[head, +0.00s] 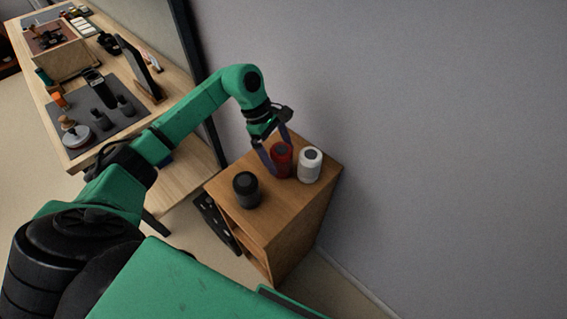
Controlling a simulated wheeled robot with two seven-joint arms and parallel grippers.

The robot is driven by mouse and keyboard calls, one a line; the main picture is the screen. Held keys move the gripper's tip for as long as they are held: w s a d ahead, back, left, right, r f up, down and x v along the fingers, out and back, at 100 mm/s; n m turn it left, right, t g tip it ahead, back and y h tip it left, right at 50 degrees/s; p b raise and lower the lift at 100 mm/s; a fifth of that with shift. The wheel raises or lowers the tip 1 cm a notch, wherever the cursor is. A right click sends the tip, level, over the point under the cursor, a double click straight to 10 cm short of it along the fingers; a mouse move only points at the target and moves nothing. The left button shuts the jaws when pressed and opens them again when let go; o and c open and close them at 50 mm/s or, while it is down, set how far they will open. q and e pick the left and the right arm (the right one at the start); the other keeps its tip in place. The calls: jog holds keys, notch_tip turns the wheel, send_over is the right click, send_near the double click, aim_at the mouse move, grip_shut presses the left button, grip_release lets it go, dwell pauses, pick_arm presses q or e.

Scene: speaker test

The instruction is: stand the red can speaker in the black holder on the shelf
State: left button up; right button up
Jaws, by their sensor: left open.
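The red can speaker (281,161) stands on top of a small wooden cabinet, between a black can speaker (246,190) and a white can speaker (309,166). My left gripper (276,158) is open and reaches down over the red speaker. One dark finger shows at its left side; the other is at its upper right, partly in front of it. I cannot tell whether the fingers touch it. I cannot make out for sure which black item is the holder. My right gripper is not in view.
The cabinet (272,221) stands near a grey wall. At left is a wooden table (150,60) with a grey mat (98,128) bearing several dark items and a disc-shaped item. A dark upright panel (140,73) stands on it. Floor shows between table and cabinet.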

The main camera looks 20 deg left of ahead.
pick_arm(q)
jog(key=b+v, duration=0.1)
jog(key=v, duration=0.7)
jog(key=shift+r+b, duration=0.1)
jog(key=shift+b, duration=0.3)
jog(key=d+r+y+p, duration=0.3)
jog(key=d+r+y, duration=0.1)
jog(key=r, duration=0.1)
jog(key=shift+y, duration=0.3)
jog(key=f, duration=0.3)
jog(key=f+b, duration=0.1)
jog(key=f, duration=0.1)
jog(key=shift+s+d, duration=0.3)
jog(key=f+p, duration=0.1)
jog(key=f, duration=0.2)
jog(key=f+p, duration=0.1)
jog(key=f, duration=0.2)
jog(key=f+p, duration=0.2)
jog(key=f, duration=0.1)
jog(key=shift+a+f, duration=0.3)
jog(key=shift+w+f, duration=0.1)
jog(key=shift+f, duration=0.05)
grip_shut()
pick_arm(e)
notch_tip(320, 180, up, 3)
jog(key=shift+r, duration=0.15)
pick_arm(q)
jog(key=shift+r, duration=0.2)
